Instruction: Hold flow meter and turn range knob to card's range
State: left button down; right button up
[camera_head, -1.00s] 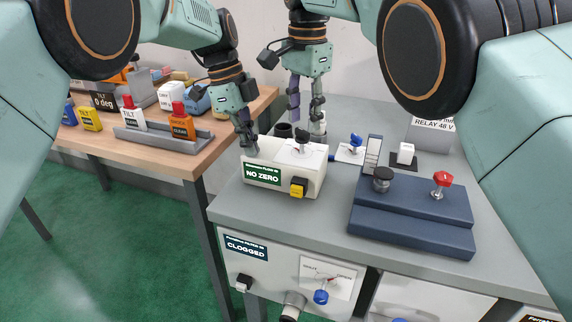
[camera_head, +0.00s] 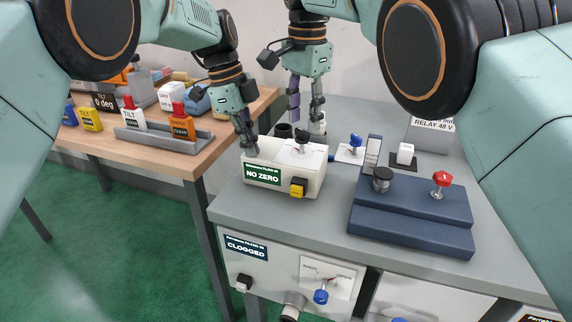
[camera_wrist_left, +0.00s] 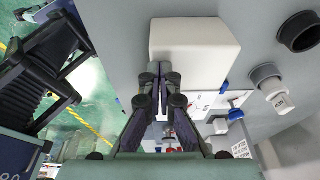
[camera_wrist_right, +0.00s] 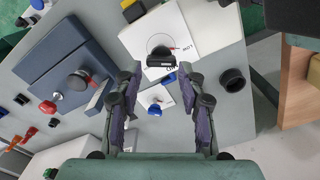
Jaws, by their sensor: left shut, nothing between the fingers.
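The white flow meter box (camera_head: 290,178) stands on the grey table with a green "NO ZERO" label on its front. A black range knob (camera_head: 302,136) sits on its white dial plate on top; the knob also shows in the right wrist view (camera_wrist_right: 162,56), with a red pointer beside it. My left gripper (camera_head: 249,150) is shut and empty at the box's left end; whether it touches is unclear. In the left wrist view its fingers (camera_wrist_left: 160,80) are together in front of the white box. My right gripper (camera_head: 304,112) is open and empty behind the box. I cannot make out a range card.
A yellow button (camera_head: 298,187) is on the box's front. A blue knob (camera_head: 356,140) and a dark blue stepped block (camera_head: 412,222) with black and red knobs stand to the right. A wooden table (camera_head: 150,140) with labelled blocks is at left. The grey tabletop's front left is clear.

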jog(key=shift+c, duration=0.2)
jog(key=n, duration=0.4)
jog(key=shift+w+a+r+n, duration=0.2)
jog(key=shift+r+n, duration=0.15)
jog(key=shift+n, duration=0.05)
jog(key=n, duration=0.4)
jog(key=shift+a+r+n, duration=0.15)
jog(key=shift+r+n, duration=0.25)
jog(key=n, duration=0.4)
jog(key=shift+r+n, duration=0.3)
jog(key=n, duration=0.3)
jog(key=shift+r+n, duration=0.3)
jog(key=shift+n, duration=0.1)
jog(key=shift+f, duration=0.1)
jog(key=shift+f, duration=0.1)
jog(key=shift+f, duration=2.3)
